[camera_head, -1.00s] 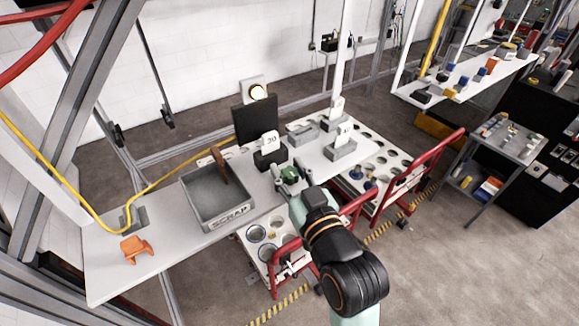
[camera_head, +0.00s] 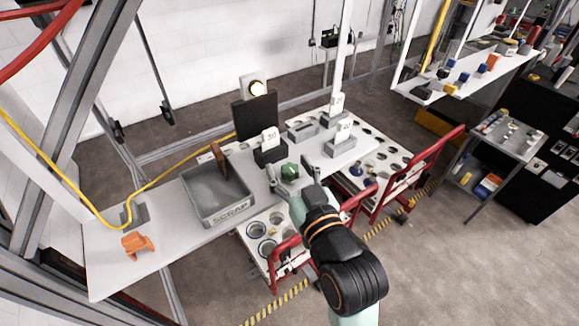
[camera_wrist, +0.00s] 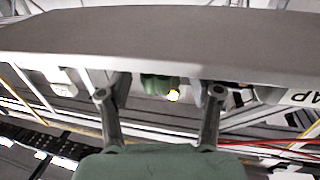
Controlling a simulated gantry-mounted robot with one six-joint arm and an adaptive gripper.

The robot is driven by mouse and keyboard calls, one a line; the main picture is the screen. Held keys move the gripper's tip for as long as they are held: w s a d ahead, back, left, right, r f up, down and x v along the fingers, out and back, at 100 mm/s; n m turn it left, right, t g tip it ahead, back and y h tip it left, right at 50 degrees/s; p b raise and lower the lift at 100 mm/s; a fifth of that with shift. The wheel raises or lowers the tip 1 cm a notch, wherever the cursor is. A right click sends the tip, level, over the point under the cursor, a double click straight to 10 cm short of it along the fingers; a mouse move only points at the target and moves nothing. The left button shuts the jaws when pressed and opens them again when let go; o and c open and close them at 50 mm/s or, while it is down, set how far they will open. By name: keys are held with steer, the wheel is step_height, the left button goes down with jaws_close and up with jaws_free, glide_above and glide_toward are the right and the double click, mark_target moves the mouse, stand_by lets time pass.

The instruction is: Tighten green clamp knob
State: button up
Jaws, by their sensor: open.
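The green clamp knob (camera_head: 290,172) is at the front edge of the white workbench, right of the scrap bin. In the wrist view the green knob (camera_wrist: 158,84) is partly hidden below a wide grey surface. My gripper (camera_head: 291,169) is open, with one finger on each side of the knob. In the wrist view the spread fingers of my gripper (camera_wrist: 159,93) stand left and right of the knob, with gaps between. Neither finger visibly grips it. The clamp's body is hard to make out.
A grey scrap bin (camera_head: 212,216) and an orange part (camera_head: 137,246) are on the workbench (camera_head: 112,270) to the left. A dark holder with a white number card (camera_head: 269,140) stands behind the knob. Red-handled carts (camera_head: 272,240) stand in front and right, close to my arm.

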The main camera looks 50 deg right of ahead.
mark_target(294, 176)
steer(key=v, duration=0.7)
steer(key=shift+s, duration=0.1)
